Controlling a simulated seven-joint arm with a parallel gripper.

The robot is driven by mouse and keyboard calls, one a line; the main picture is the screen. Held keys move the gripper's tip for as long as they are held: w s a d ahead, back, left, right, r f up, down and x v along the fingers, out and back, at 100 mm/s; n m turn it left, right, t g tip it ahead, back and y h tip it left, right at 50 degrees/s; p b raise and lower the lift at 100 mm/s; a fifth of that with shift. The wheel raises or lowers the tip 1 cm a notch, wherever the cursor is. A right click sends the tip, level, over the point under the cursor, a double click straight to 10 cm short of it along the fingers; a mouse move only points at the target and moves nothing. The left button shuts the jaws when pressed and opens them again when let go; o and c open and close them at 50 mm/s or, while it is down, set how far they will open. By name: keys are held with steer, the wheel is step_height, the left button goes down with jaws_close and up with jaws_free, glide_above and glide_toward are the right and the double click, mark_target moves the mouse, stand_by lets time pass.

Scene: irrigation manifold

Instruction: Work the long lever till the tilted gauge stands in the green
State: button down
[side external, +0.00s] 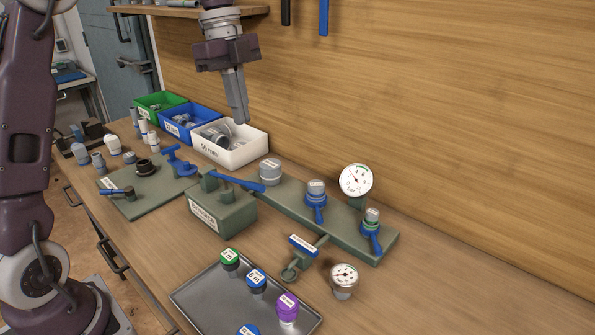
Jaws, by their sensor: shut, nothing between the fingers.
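My gripper (239,121) is shut and empty, pointing down above the white bin near the back wall. A long blue lever (236,181) lies nearly flat on top of a grey-green block (222,213), below my gripper and apart from it. A round white gauge (356,180) with a green arc stands at the back of the manifold plate. A second gauge (344,275), its face tilted upward, stands at the front right. Both needles are too small to read surely.
Blue-handled valves (316,205) and (371,240) stand on the manifold plate (285,203). A blue-topped handle (303,245) sits in front. A grey tray (210,300) holds coloured caps. A white bin (255,146) holds fittings. The bench's right front is clear.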

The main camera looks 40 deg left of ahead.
steer(key=shift+a+r+h, duration=0.3)
steer(key=shift+a+r, duration=0.25)
steer(key=shift+r, duration=0.1)
steer(key=x, duration=1.4)
